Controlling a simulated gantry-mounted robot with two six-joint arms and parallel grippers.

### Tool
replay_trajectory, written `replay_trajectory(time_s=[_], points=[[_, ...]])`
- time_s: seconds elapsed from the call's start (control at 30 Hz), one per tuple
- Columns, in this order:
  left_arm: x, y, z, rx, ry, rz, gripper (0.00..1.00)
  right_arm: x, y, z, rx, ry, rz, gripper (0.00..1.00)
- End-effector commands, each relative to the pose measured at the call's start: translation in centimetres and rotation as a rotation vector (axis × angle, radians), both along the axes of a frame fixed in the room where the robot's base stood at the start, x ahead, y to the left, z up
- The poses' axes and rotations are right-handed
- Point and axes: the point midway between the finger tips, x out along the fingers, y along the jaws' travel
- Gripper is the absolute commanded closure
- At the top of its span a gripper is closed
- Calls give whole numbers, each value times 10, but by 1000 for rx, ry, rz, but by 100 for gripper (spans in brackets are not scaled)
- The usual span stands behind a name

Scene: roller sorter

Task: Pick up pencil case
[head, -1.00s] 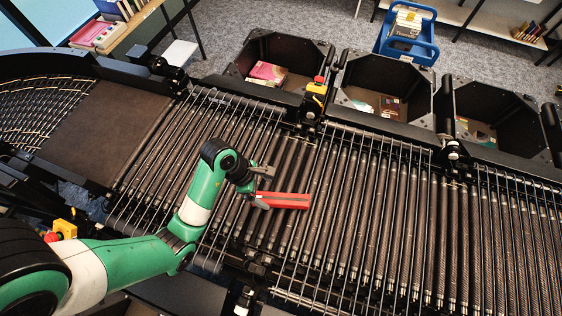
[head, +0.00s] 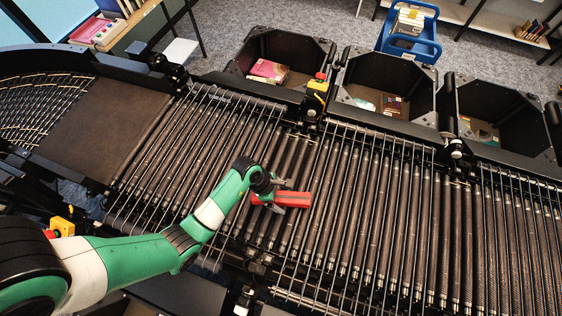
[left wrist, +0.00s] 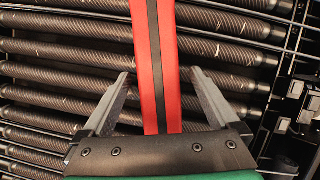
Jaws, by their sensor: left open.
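The red pencil case (head: 296,199) with a dark stripe lies on the rollers in the middle of the sorter. In the left wrist view the pencil case (left wrist: 155,60) runs between the two spread fingers of my left gripper (left wrist: 162,85), with a gap on each side. Its near end is hidden behind the gripper body. My right gripper does not show.
Black rollers (head: 400,215) with thin metal rods above them surround the case. Black bins (head: 385,90) with books stand along the far side. A blue cart (head: 409,32) stands behind them. The rollers right of the case are clear of items.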

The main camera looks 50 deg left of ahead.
Motion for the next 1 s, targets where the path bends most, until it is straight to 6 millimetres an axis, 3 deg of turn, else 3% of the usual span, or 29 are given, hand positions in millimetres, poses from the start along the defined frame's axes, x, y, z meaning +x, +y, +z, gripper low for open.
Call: replay_trajectory(time_s=[0.2,0.7,1.0], points=[[1,0,0,0,-1,0,9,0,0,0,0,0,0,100],[0,0,0,-1,-1,0,99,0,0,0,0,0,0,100],[1,0,2,0,-2,-1,100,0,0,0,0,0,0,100]])
